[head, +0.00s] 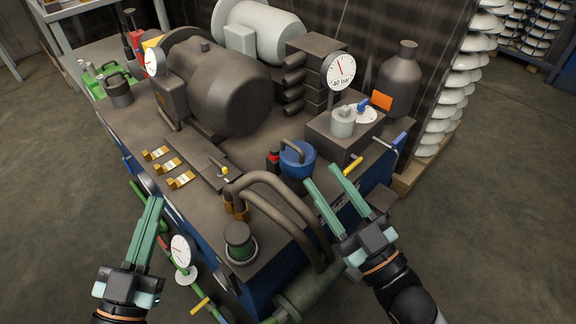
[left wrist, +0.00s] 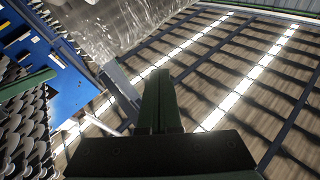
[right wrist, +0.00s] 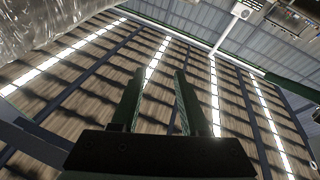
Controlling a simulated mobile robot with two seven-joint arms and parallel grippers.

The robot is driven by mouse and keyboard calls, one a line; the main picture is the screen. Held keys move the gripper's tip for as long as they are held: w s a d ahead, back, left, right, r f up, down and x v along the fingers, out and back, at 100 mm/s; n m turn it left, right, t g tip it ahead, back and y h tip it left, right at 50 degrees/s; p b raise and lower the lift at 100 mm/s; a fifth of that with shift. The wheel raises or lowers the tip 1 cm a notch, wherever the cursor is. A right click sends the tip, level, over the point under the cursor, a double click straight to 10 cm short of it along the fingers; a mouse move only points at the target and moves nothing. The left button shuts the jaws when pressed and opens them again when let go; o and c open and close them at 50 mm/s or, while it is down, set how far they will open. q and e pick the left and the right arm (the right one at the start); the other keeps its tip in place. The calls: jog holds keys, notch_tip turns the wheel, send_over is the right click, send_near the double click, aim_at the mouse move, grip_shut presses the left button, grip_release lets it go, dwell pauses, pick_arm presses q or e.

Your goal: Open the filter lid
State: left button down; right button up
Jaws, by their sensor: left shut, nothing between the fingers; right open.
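A blue round housing (head: 299,162) with a curved dark handle on top stands on the machine's top, right of centre; it looks like the filter, and I cannot tell its lid apart from its body. A dark green round cap (head: 238,238) sits at the machine's near corner. My right gripper (head: 321,175) is open and empty, its fingertips just right of and nearer than the blue housing, apparently apart from it. My left gripper (head: 157,201) is shut and empty beside the machine's left side. Both wrist views show the fingers against the roof, with no filter in view.
Bent thick pipes (head: 283,196) rise between the green cap and my right gripper. A dial gauge (head: 341,72) and a grey block (head: 343,130) stand behind the housing. A yellow-handled lever (head: 353,165) sticks out at the right edge. White insulator stacks (head: 455,95) stand right. Floor is clear at right.

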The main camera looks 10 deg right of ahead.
jog(key=s+n+t+y+b, duration=0.1)
jog(key=n+y+b, duration=0.15)
jog(key=b, duration=0.25)
jog(key=m+g+b, duration=0.2)
jog(key=m+g, duration=0.3)
jog(key=g, duration=0.1)
send_near(284, 141)
pick_arm(q)
jog(key=s+d+r+m+t+h+b, duration=0.1)
jog(key=s+m+h+b, duration=0.1)
jog(key=s+m+h, duration=0.3)
jog(key=shift+s+d+r+h, duration=0.25)
jog(key=shift+s+h, duration=0.25)
jog(key=shift+h, duration=0.5)
pick_arm(e)
jog(key=shift+h, duration=0.35)
jog(key=x, duration=0.9)
jog(key=shift+w, duration=0.1)
grip_shut()
